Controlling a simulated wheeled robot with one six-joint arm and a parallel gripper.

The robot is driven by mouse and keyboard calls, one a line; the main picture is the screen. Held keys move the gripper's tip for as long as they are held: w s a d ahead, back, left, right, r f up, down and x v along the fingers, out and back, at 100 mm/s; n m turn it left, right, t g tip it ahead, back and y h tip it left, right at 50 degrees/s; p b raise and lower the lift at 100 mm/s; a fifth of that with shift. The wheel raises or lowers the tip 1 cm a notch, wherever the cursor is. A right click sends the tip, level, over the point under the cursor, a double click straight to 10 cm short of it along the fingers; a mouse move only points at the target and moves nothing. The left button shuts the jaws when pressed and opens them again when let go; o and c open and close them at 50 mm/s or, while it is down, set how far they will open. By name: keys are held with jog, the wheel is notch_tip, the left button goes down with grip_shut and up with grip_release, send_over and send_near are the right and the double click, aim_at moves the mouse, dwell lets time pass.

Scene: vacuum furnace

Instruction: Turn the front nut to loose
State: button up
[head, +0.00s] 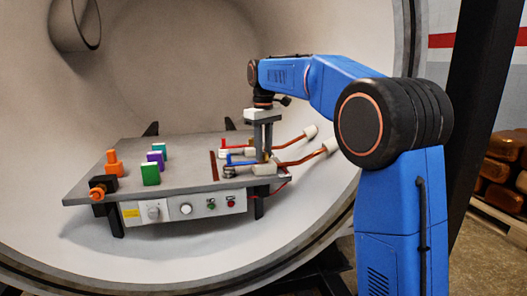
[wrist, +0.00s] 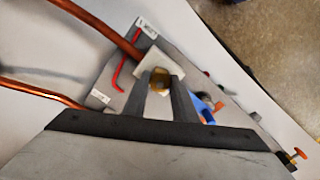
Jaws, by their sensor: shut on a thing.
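My gripper (head: 263,155) points straight down at the right end of the grey bench, by the copper pipe fittings. In the wrist view, my gripper (wrist: 160,86) has its two grey fingers on either side of a brass nut (wrist: 160,77) at a white block (wrist: 152,62). The fingers are shut on it. A copper pipe (wrist: 98,27) runs up to that block. In the head view the nut is mostly hidden by the fingers; the front copper pipe (head: 303,158) leads right from there to a white end piece. How far the nut is turned cannot be told.
A rear copper pipe (head: 293,138) runs close behind. A red bent handle (wrist: 121,72) and a blue part (wrist: 206,108) are close to my fingers. The furnace wall curves around.

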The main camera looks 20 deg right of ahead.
aim_at(264, 153)
jog(key=o, duration=1)
jog(key=shift+o, duration=0.2)
jog(key=shift+r, duration=0.15)
notch_tip(264, 153, up, 17)
jog(key=shift+r, duration=0.1)
